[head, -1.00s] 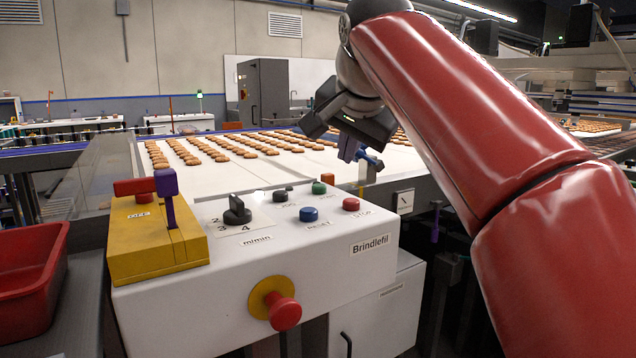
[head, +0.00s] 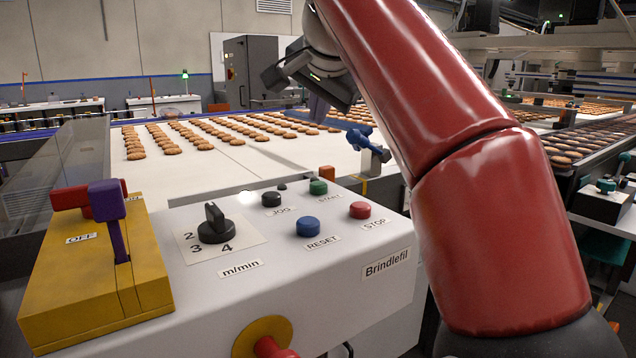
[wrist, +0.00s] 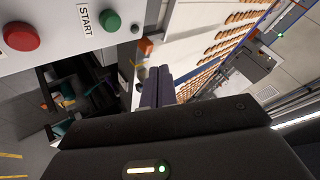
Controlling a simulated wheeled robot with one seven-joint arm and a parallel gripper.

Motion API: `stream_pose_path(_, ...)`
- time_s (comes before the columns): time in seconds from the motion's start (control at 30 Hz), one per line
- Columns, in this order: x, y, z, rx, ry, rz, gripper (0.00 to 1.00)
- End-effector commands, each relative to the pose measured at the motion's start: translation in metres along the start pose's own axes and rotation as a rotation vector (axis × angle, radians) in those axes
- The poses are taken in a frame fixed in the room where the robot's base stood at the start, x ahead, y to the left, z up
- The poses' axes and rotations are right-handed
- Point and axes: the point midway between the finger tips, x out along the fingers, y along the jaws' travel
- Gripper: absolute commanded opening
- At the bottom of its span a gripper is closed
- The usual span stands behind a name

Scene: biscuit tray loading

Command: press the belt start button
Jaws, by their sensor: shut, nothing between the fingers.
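The green START button (head: 318,187) is on the top of the white control panel (head: 180,290), at its back right. It also shows in the wrist view (wrist: 110,20), upper left of my fingers. My gripper (head: 319,108) is shut and empty. In the head view it hangs beyond the panel's back edge, above and apart from the green button. Its dark purple fingers show together in the wrist view (wrist: 158,86), with the button off to their left. The conveyor belt (head: 285,152) lies behind the panel.
Close to START are the red STOP button (head: 360,210), blue RESET button (head: 308,226) and black JOG button (head: 271,199). A black speed dial (head: 215,225) and a yellow switch box (head: 85,275) marked OFF stand left. A blue clamp-like part (head: 361,138) stands by the belt.

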Motion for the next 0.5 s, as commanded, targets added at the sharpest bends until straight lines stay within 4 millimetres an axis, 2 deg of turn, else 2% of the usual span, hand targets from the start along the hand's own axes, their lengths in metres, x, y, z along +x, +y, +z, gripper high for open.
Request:
stream_pose_path(0.23,0.015,0.013,0.012,-0.001,-0.002,0.003,0.0)
stream_pose_path(0.5,0.048,0.035,0.035,0.0,0.0,0.001,0.0)
